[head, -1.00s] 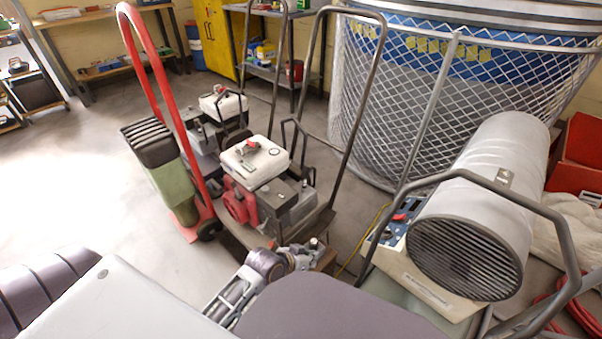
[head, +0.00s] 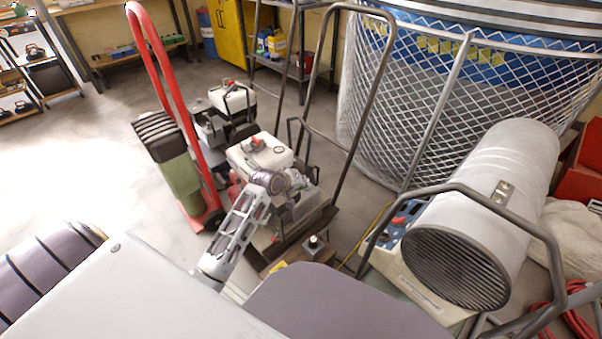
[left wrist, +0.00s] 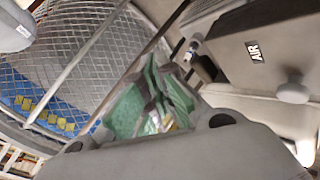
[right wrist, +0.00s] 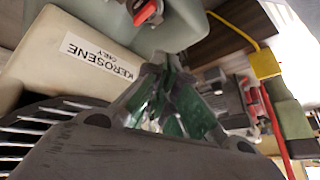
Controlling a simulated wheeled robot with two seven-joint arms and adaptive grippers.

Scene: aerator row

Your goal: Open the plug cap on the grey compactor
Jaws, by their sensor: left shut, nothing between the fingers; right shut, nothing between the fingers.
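Two small engine machines with white tanks stand in a row in the head view. The nearer one (head: 262,152) has a red-and-grey engine; the one behind (head: 228,100) looks grey and dark. I cannot tell for certain which is the grey compactor. My left gripper (head: 284,182) overlaps the nearer engine, shut and empty. In the left wrist view its fingers (left wrist: 160,100) are near a grey housing (left wrist: 235,50) marked AIR, with a round knob (left wrist: 293,90). A dark cylindrical piece (left wrist: 205,68) beside it may be the plug cap. My right gripper (right wrist: 170,100) is shut and empty.
A heater (head: 480,215) with a grey barrel stands at the right; its KEROSENE-marked tank (right wrist: 75,60) is near my right gripper. A red hand truck (head: 165,75) stands left of the machines. Tall handle bars (head: 350,110) rise over them. Floor at the left (head: 80,160) is clear.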

